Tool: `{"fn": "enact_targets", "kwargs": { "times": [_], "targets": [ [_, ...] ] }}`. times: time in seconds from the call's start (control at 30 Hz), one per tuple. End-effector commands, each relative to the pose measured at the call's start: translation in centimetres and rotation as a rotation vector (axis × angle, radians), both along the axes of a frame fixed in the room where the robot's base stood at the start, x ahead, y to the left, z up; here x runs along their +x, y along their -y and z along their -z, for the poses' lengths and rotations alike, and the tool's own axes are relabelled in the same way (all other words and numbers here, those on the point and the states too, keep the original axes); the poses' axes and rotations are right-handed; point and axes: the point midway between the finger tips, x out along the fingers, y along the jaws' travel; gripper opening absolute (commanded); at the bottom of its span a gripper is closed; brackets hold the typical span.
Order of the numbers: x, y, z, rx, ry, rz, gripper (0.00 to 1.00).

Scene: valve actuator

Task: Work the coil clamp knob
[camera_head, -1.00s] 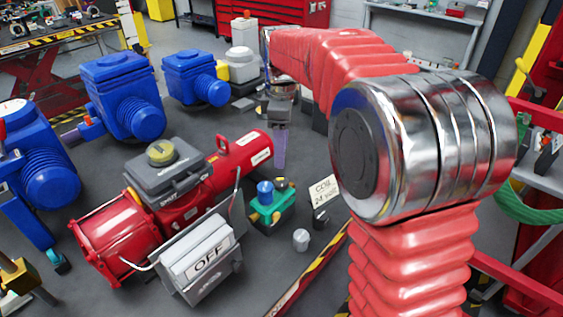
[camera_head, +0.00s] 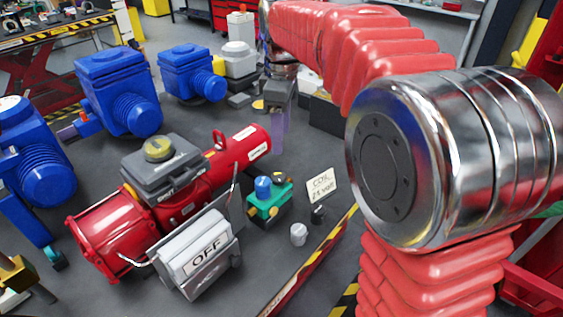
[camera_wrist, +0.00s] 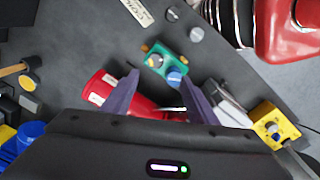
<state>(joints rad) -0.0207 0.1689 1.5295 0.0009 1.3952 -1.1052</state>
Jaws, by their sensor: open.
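A green solenoid valve block (camera_head: 262,212) stands on the grey table, with a blue knob (camera_head: 263,188) and a dark knob with a yellow part (camera_head: 278,180) on top. I cannot tell for sure which one is the coil clamp knob. My gripper (camera_head: 278,148) hangs above and behind the block in the head view, apart from it. In the wrist view my gripper (camera_wrist: 158,78) is open and empty, with purple fingers spread. The green block (camera_wrist: 181,62) shows beyond the fingertips there, with its blue knob (camera_wrist: 175,78) close to the right fingertip in the picture.
A red actuator (camera_head: 110,228) with a grey top box and an OFF switch box (camera_head: 200,255) lies left of the block. A COIL 24 VOLT card (camera_head: 321,185), a silver cylinder (camera_head: 298,233) and a black one (camera_head: 318,213) lie to its right. Blue actuators (camera_head: 118,90) stand behind.

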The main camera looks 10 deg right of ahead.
Motion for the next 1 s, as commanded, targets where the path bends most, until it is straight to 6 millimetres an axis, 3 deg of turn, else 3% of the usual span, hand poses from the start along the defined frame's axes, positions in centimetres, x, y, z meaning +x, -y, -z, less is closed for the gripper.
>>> {"fn": "enact_targets", "kwargs": {
  "times": [0.23, 0.53, 1.0],
  "targets": [
    [-5.0, 0.3, -1.2, 0.02, 0.086, 0.209, 0.53],
    [-11.1, 0.6, -1.1, 0.069, 0.187, 0.472, 0.53],
    [-20.1, 1.0, 2.4, 0.199, 0.328, 0.872, 0.53]
  ]
}}
